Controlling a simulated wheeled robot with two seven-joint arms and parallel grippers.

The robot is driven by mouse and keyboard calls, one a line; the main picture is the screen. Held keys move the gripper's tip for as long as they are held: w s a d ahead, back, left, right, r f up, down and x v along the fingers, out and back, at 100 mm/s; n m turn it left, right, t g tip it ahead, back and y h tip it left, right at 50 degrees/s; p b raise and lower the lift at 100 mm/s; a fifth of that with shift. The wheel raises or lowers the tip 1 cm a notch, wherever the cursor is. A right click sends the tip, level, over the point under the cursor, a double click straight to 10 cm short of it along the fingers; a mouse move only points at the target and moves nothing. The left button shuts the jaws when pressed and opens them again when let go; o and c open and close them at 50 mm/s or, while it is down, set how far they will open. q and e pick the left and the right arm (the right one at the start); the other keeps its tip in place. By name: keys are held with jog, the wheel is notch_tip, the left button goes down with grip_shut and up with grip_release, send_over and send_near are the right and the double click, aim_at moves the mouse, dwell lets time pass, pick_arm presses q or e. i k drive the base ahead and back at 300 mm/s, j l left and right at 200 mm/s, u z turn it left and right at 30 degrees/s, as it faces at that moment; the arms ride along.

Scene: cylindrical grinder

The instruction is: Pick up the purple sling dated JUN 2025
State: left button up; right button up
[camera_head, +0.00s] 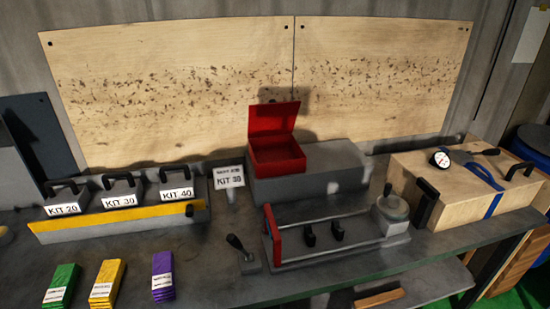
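A folded purple sling (162,274) lies near the front left of the grey bench, with a white label on it. The label's text is too small to read, so I cannot confirm a date. A yellow folded sling (106,282) and a green one (61,284) lie to its left, each with a white label. Neither of my grippers shows in the head view.
Behind the slings stands a yellow-fronted rack (120,221) with boxes marked KIT 20, KIT 30 and KIT 40. A lever (240,252) and a red-handled fixture (320,240) are to the right. An open red box (276,152) sits on a grey block. Bench around the purple sling is clear.

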aim_at(163, 286)
jog(key=u, duration=1.1)
jog(key=k+j+z, duration=0.1)
jog(key=j+z, duration=0.2)
jog(key=k+j+z, duration=0.1)
jog(key=z, duration=0.25)
jog(key=j, duration=0.1)
